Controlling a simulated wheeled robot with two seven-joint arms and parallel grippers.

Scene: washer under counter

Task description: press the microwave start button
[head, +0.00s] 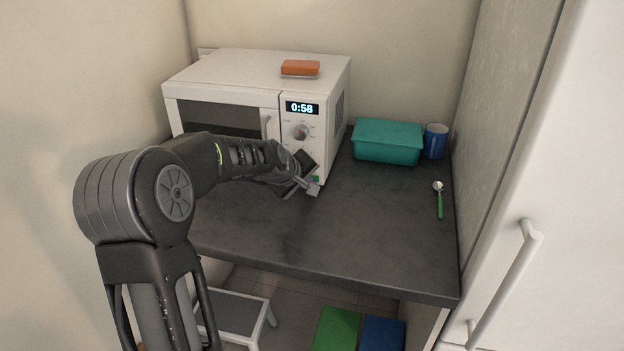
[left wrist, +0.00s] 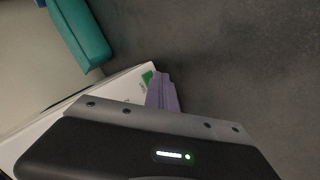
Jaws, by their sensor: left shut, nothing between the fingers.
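The white microwave (head: 225,85) stands on the counter with its door shut. Its display (head: 302,108) reads 0:58, and a round knob (head: 302,132) sits below it. The green start button (head: 316,179) shows low on the panel; it also shows in the left wrist view (left wrist: 148,76). My left gripper (head: 313,189) is shut and empty, its fingertips at the green button's lower edge. In the left wrist view its fingers (left wrist: 162,92) lie right beside the button. Whether they touch it I cannot tell. My right gripper is not in view.
An orange sponge (head: 300,68) lies on top of the microwave. A teal box (head: 387,142), a blue cup (head: 435,141) and a green-handled spoon (head: 439,199) are on the dark counter (head: 350,235) to the right. A step stool (head: 236,314) stands below. The counter's front middle is clear.

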